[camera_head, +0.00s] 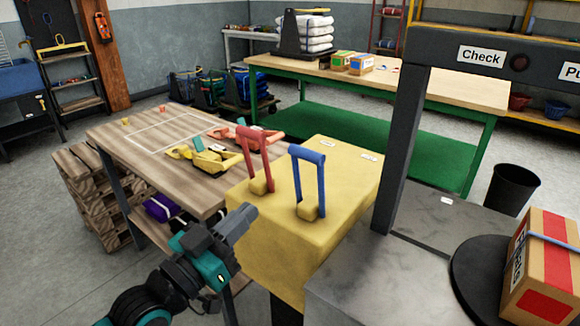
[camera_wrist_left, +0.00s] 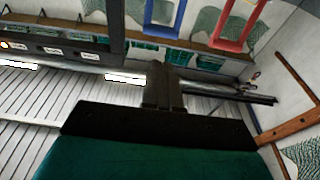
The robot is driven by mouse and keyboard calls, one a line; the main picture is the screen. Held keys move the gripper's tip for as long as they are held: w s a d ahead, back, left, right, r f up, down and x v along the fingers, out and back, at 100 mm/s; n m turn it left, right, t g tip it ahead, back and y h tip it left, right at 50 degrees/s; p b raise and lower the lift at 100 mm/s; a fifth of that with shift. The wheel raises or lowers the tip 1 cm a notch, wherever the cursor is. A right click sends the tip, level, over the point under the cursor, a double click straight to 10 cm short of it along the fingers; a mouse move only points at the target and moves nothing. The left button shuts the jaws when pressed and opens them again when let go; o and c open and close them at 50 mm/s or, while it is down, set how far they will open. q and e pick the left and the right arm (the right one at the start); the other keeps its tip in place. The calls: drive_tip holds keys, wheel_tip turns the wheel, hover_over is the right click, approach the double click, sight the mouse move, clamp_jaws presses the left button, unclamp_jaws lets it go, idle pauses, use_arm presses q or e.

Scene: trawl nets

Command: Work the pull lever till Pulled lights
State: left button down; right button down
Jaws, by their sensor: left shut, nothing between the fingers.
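A red lever (camera_head: 256,158) and a blue lever (camera_head: 308,182) stand upright on a yellow block (camera_head: 270,235); I cannot tell which is the pull lever. My left gripper (camera_head: 250,213) is shut and empty, in front of the block's left side, below and apart from both levers. The left wrist view shows its fingers (camera_wrist_left: 163,90), with blue (camera_wrist_left: 165,15) and red (camera_wrist_left: 235,25) frames at the top. A dark beam carries a "Check" sign (camera_head: 481,56), a dark lamp (camera_head: 519,62) and a cut-off sign starting "Pu" (camera_head: 571,71).
A wooden table (camera_head: 115,135) with yellow and orange tools stands behind the block at left. A grey post (camera_head: 400,150) rises right of the levers. A strapped box (camera_head: 545,265) sits on a black disc at right. A green-legged bench (camera_head: 430,90) is behind.

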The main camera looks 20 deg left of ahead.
sight(303, 158)
use_arm(q)
drive_tip(key=x, duration=1.4)
drive_tip(key=shift+p, duration=0.3)
drive_tip(key=shift+w, duration=0.1)
